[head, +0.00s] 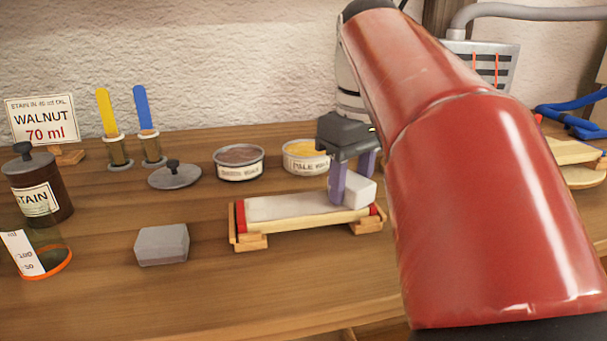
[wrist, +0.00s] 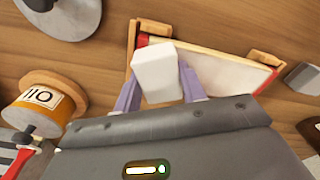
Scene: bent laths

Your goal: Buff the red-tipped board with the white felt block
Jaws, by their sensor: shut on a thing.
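The red-tipped board (head: 290,207) lies in a wooden cradle (head: 250,242), with red at both ends and a pale whitish top face. It also shows in the wrist view (wrist: 225,62). My gripper (head: 352,183) is shut on the white felt block (head: 358,190), at the board's right end in the head view. In the wrist view the block (wrist: 157,72) sits between the two purple fingers. The block is at or just above the board's face; I cannot tell whether it touches.
A grey block (head: 162,245) lies left of the board. Behind stand a dark wax tin (head: 239,163), a pale wax tin (head: 304,157) and a grey lid (head: 174,176). A stain jar (head: 38,190), an orange-rimmed glass (head: 45,258) and a WALNUT 70 ml card (head: 42,120) are at left. The front bench is clear.

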